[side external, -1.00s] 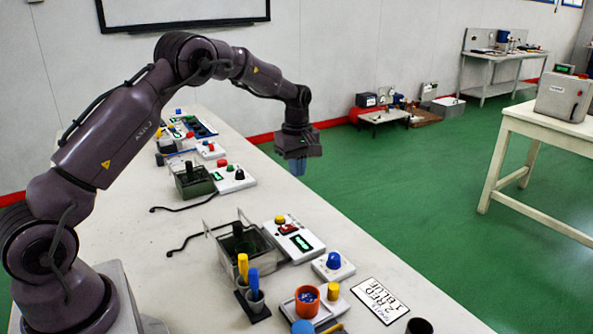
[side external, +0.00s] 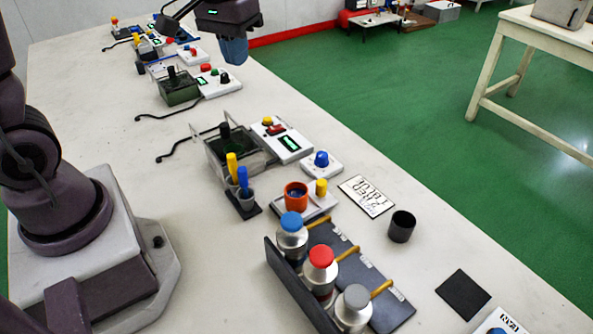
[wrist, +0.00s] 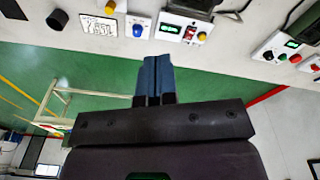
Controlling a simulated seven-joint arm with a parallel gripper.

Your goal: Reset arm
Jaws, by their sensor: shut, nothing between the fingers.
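My gripper (side external: 234,52) hangs over the far part of the long white table near its right edge, raised and pointing down. In the wrist view its blue fingers (wrist: 153,78) are together with nothing between them. My gripper touches none of the objects on the table.
A rack (side external: 388,308) with blue-, red- and grey-capped bottles stands at the front. Beyond it are a black cup (side external: 402,226), an orange pot (side external: 296,196), a lettered card (side external: 366,197) and a wire-handled bath (side external: 222,160). A green box (side external: 178,90) stands further back. Bare table lies left of these.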

